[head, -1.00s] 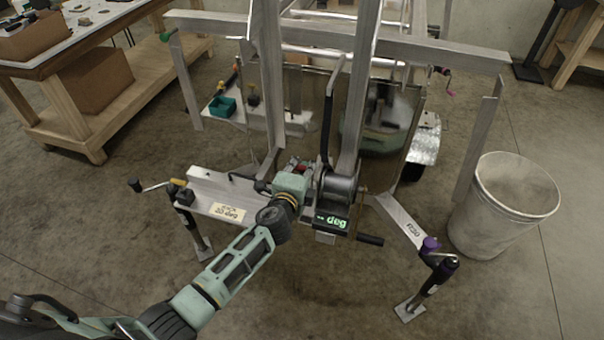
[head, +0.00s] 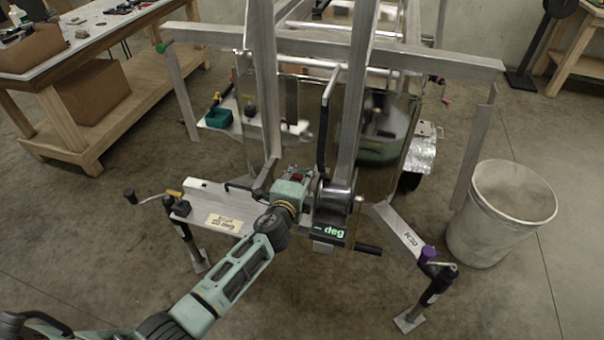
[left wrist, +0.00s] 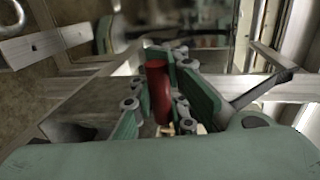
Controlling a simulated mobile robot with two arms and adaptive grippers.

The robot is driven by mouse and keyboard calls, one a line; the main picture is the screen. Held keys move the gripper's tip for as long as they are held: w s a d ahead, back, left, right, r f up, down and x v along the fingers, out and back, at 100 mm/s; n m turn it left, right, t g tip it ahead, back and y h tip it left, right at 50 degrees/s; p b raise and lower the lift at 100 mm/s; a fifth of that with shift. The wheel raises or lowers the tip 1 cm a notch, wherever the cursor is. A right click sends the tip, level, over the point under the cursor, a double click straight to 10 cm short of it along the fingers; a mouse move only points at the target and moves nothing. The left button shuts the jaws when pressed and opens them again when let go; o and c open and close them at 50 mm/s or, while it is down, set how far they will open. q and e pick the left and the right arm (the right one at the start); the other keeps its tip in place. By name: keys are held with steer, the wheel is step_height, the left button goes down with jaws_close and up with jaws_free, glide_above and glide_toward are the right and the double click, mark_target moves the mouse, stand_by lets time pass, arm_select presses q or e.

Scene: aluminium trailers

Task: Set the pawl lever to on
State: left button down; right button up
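A red lever-like piece (head: 298,178), probably the pawl lever, shows just beside the winch drum (head: 338,194) on the trailer tongue. In the left wrist view a red upright grip (left wrist: 158,90) stands between the finger pads of my left gripper (left wrist: 168,95). The pads flank it, with a visible gap on the right side, so the gripper looks open around it. In the head view my left gripper (head: 296,182) is at the left of the winch and hides much of the lever. My right gripper is not in view.
A winch crank handle (head: 368,248) sticks out right of the display. Trailer jacks stand left (head: 190,240) and right (head: 430,285). Upright metal posts rise behind the winch. A grey bin (head: 500,212) stands at the right; a wooden workbench (head: 75,65) is at the back left.

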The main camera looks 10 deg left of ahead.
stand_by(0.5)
arm_select(q)
steer(key=c, duration=1.7)
jaws_free()
steer(key=s, duration=0.4)
steer(key=s+r, duration=0.1)
steer(key=s, duration=0.3)
steer(key=s+r, duration=0.1)
steer(key=s, duration=0.3)
steer(key=shift+a+r, duration=0.15)
steer(key=shift+a, duration=0.1)
